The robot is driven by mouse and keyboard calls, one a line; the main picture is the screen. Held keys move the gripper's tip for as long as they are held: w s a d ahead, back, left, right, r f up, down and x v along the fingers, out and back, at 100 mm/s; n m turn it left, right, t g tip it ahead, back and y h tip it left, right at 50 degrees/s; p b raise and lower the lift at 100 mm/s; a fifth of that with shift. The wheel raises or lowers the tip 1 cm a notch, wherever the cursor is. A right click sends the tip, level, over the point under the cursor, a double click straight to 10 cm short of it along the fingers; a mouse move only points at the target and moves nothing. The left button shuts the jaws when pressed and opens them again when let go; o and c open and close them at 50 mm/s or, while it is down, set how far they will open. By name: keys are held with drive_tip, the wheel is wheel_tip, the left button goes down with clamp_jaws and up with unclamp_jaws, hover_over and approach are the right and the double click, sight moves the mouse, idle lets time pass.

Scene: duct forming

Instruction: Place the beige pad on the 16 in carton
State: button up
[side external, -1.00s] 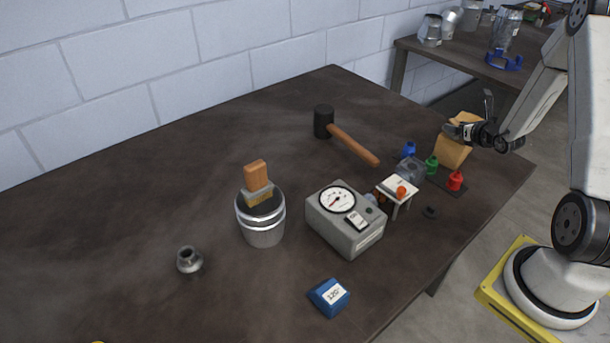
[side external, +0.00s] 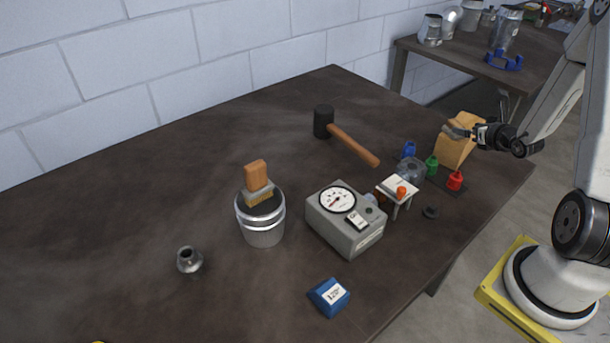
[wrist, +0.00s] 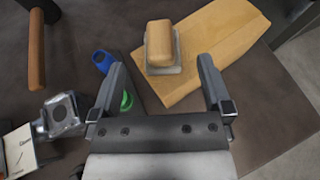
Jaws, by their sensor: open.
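The beige pad (wrist: 160,43) is a small rounded block with a grey base. In the wrist view it sits on the tan carton (wrist: 222,45), near the carton's left edge. In the side view the carton (side external: 458,150) stands at the right end of the table, and the pad (side external: 455,132) shows small at its top. My gripper (wrist: 160,66) is open, its two fingers apart on either side of the pad's near end, with clear gaps and nothing held. In the side view my gripper (side external: 474,133) is beside the carton's upper part. No size marking is readable on the carton.
Blue (side external: 409,149), green (side external: 432,165) and red (side external: 455,181) small items stand close to the carton. A white stand (side external: 396,188), a grey gauge box (side external: 345,220) and a mallet (side external: 345,140) lie farther left. The table's far left is mostly clear.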

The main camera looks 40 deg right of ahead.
drive_tip(key=shift+v, duration=1.35)
